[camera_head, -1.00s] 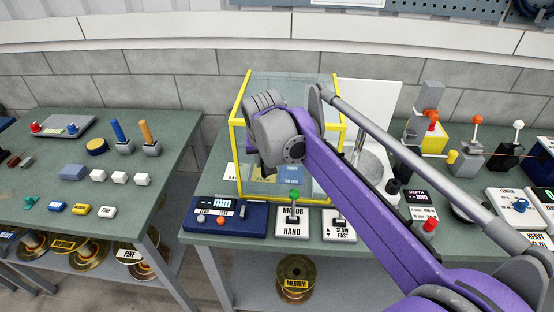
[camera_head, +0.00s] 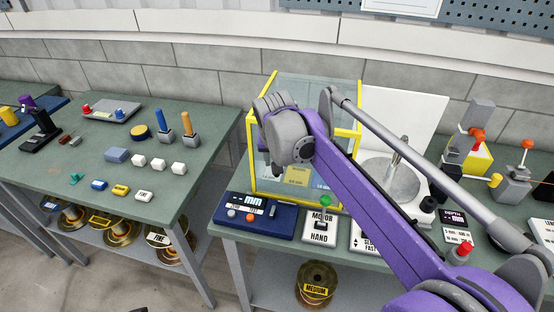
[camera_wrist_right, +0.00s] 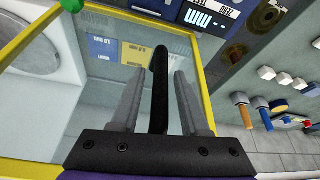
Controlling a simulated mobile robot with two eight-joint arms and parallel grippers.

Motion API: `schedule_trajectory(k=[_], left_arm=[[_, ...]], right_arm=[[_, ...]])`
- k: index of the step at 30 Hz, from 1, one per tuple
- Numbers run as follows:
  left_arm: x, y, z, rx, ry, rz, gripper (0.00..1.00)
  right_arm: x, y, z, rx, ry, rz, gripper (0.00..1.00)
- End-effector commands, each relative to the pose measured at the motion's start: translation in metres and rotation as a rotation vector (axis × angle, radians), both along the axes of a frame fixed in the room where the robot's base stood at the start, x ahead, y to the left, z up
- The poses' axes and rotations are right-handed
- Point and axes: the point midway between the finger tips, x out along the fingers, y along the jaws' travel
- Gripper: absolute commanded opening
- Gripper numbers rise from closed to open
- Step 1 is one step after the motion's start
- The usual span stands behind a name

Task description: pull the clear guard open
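The clear guard (camera_head: 251,160) is a see-through box with a yellow frame on the middle bench in the head view. Its yellow edge (camera_wrist_right: 204,90) and clear panel also fill much of the right wrist view. A black bar-like handle (camera_wrist_right: 160,58) stands between the two grey fingers of my right gripper (camera_wrist_right: 158,76). The fingers are apart, with a visible gap on each side of the handle. In the head view my purple right arm crosses in front of the guard and its wrist hides the fingers and handle. My left gripper is not in view.
In front of the guard are a blue display box (camera_head: 265,217) and a motor/hand switch box (camera_head: 320,228). A grey round plate (camera_head: 388,180) stands to its right. The left bench (camera_head: 70,172) holds small blocks and handled tools, with a floor gap between benches.

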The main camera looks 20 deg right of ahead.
Motion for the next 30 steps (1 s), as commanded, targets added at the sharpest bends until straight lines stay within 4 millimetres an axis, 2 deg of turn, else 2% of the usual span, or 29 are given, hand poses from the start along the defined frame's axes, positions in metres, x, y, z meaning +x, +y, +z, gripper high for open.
schedule_trajectory(k=[11,14,24,30], left_arm=[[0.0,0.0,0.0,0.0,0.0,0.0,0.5],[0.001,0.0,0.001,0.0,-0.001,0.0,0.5],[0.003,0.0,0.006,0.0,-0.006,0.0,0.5],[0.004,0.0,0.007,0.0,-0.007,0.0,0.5]], right_arm=[[-0.002,0.0,0.004,0.0,0.0,0.0,0.5],[-0.006,0.002,0.016,0.0,0.0,0.001,0.5],[-0.03,0.011,0.078,-0.001,-0.001,0.001,0.5],[-0.038,0.014,0.097,0.0,-0.001,0.0,0.5]])
